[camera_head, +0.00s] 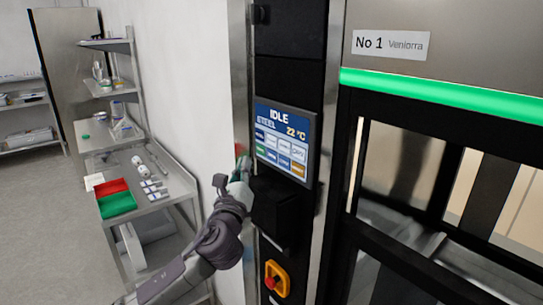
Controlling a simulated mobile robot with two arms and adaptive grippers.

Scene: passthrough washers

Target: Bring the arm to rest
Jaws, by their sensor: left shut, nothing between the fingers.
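My left arm comes in from the bottom left of the head view and reaches up to the washer's control column. My left gripper (241,163) is shut and empty, with its tip close to the left edge of the touchscreen (283,140). I cannot tell whether the tip touches anything. The screen reads "IDLE" and 22 °C and shows rows of buttons. My right gripper does not show.
The washer (445,95), labelled "No 1", has a green light strip (440,92) and a glass front. An orange switch with a red knob (277,278) sits below the screen. A steel table (166,184) at left holds red and green trays (117,204). Floor at far left is clear.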

